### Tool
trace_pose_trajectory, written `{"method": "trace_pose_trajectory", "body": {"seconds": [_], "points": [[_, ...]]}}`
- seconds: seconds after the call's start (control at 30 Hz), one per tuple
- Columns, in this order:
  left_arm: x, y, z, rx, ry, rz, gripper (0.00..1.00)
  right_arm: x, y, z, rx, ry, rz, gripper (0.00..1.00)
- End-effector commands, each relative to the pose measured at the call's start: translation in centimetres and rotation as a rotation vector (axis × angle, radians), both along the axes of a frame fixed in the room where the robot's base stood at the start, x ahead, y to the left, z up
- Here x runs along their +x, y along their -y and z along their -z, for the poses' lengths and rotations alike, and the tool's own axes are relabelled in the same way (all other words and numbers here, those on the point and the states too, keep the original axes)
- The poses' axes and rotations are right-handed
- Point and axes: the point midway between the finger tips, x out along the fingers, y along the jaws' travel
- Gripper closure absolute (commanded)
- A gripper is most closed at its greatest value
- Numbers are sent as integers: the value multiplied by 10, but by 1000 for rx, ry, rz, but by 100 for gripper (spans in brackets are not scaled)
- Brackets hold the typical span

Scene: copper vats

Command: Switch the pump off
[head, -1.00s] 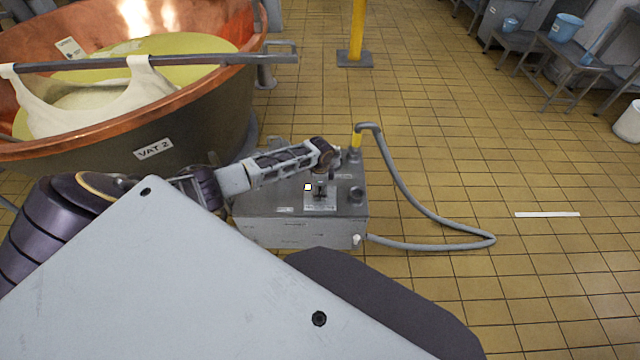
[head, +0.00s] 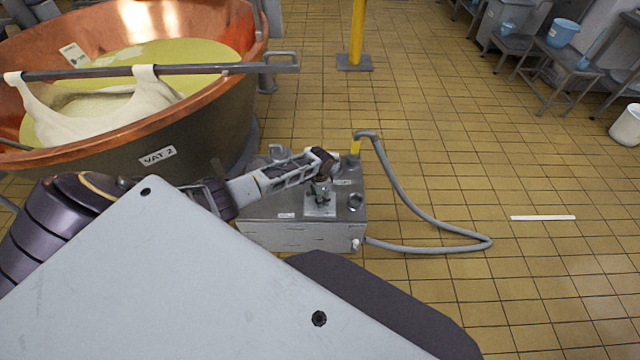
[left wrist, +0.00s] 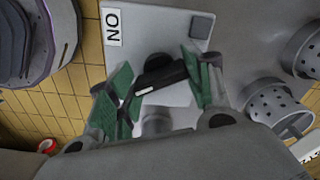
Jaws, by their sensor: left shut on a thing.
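The pump (head: 300,233) is a grey metal box on the floor, in front of the copper vat. On its top is a light switch plate (head: 321,211), which fills the middle of the left wrist view (left wrist: 175,115). My left gripper (left wrist: 160,85) has its green-padded fingers shut on the black switch lever (left wrist: 150,77), which has a white mark. In the head view my left gripper (head: 319,194) is low over the plate. A small square lamp (left wrist: 200,27) on the plate looks dark grey and unlit. A lettered label (left wrist: 113,27) is beside it. My right gripper is not in view.
A grey hose (head: 420,215) loops from the pump onto the tiled floor at the right. The copper vat (head: 215,100), labelled VAT 2, stands behind left. A yellow post (head: 357,30) stands further back. The floor at right is mostly clear.

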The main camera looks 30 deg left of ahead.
Motion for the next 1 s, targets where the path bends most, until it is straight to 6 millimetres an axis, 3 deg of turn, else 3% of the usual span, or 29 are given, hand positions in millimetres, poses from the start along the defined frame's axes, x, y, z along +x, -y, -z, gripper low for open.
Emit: {"method": "trace_pose_trajectory", "body": {"seconds": [0.37, 0.4, 0.57, 1.0], "points": [[0, 0, 0, -1, 0, -7, 73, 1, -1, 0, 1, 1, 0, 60], [0, 0, 0, -1, 0, -7, 47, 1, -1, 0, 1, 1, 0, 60], [0, 0, 0, -1, 1, -6, 26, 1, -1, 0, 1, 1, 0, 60], [0, 0, -1, -1, 1, -6, 26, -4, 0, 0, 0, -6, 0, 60]]}}
